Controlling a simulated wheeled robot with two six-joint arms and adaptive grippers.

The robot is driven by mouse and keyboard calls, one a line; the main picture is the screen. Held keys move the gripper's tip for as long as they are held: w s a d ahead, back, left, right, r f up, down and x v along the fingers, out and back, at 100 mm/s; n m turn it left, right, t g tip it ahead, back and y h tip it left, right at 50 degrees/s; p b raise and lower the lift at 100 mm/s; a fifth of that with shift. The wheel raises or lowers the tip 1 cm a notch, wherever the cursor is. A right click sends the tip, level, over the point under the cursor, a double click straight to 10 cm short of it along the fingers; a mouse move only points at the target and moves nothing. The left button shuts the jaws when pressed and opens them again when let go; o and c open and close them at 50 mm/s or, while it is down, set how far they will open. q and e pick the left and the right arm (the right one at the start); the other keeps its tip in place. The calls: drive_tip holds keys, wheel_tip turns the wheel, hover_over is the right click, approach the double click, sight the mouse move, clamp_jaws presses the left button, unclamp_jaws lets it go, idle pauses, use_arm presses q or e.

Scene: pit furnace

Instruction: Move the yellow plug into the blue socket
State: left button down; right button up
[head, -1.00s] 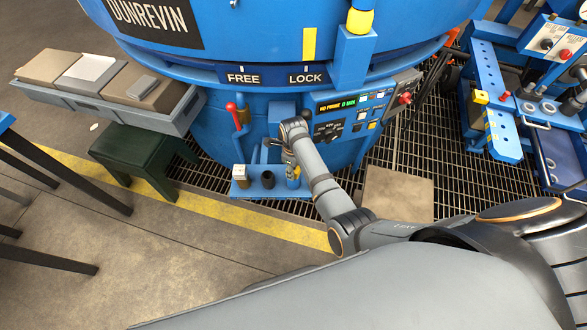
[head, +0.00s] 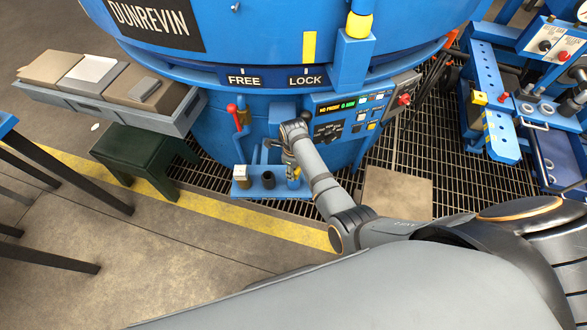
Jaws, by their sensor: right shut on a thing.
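My right gripper (head: 288,157) points down at the front of the blue furnace, small and partly hidden by its own wrist. It is shut on the yellow plug (head: 295,172), of which a small yellow part shows at the right end of a small blue shelf (head: 254,193). Whether the plug touches the shelf is too small to tell. A dark round holder (head: 268,180) stands mid-shelf, left of the gripper. I cannot make out for certain which part is the blue socket. My left gripper is not in view.
A white and tan block (head: 240,173) stands at the shelf's left end. A red-knobbed lever (head: 233,110) is left of the gripper, and a control panel (head: 350,115) is close on its right. A grey tray of blocks (head: 50,98) is at far left.

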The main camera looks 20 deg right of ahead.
drive_tip(key=shift+f+b, duration=0.45)
drive_tip(key=shift+f, duration=0.15)
idle(0.3)
drive_tip(key=o, duration=0.9)
drive_tip(key=shift+r, duration=0.1)
wheel_tip(320, 180, up, 11)
drive_tip(key=p, duration=1.2)
